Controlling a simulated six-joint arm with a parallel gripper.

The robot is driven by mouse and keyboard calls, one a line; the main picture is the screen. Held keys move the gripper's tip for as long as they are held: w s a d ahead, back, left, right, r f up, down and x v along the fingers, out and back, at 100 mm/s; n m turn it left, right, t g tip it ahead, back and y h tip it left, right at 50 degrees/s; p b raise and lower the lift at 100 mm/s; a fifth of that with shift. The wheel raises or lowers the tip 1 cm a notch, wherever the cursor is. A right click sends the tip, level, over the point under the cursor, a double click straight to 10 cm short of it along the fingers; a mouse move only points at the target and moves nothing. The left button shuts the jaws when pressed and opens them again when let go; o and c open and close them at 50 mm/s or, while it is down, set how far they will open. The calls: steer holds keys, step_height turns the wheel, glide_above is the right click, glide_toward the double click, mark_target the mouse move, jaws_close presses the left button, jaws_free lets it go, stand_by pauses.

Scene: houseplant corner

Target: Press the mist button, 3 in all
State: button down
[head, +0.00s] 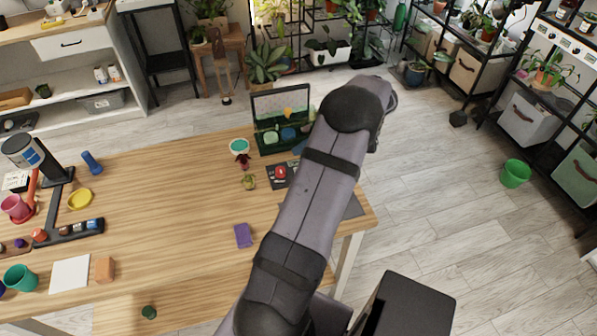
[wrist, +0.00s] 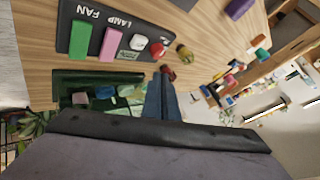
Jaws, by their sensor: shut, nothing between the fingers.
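A dark control panel (wrist: 118,32) shows in the wrist view, turned in the picture. It carries a green switch (wrist: 80,38) by the word FAN, a pink switch (wrist: 111,43) by LAMP, a white knob (wrist: 137,38) and a red domed button (wrist: 157,49). A small pale label beside the white knob is too blurred to read, so I cannot tell which control is mist. My gripper (wrist: 160,78) is shut and empty, its tips just below the red button in the picture; contact is not visible. In the head view the panel (head: 272,183) is partly hidden by my arm.
An open green case (head: 262,139) stands behind the panel. A small red figure (head: 241,161) and a yellow-green item (head: 249,182) stand left of it. A purple block (head: 243,235) lies nearer the front. The middle of the wooden table (head: 165,200) is clear.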

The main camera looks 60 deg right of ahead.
steer(key=shift+f+b, duration=1.45)
steer(key=shift+f, duration=1)
steer(key=shift+f, duration=0.1)
steer(key=shift+f+b, duration=0.3)
steer(key=shift+b, duration=0.15)
steer(key=shift+f+b, duration=0.45)
steer(key=shift+f, duration=0.1)
stand_by(0.8)
steer(key=shift+r, duration=0.15)
steer(key=shift+r+p, duration=0.45)
steer(key=shift+r, duration=0.4)
steer(key=shift+r+p, duration=1.4)
steer(key=shift+r, duration=1.15)
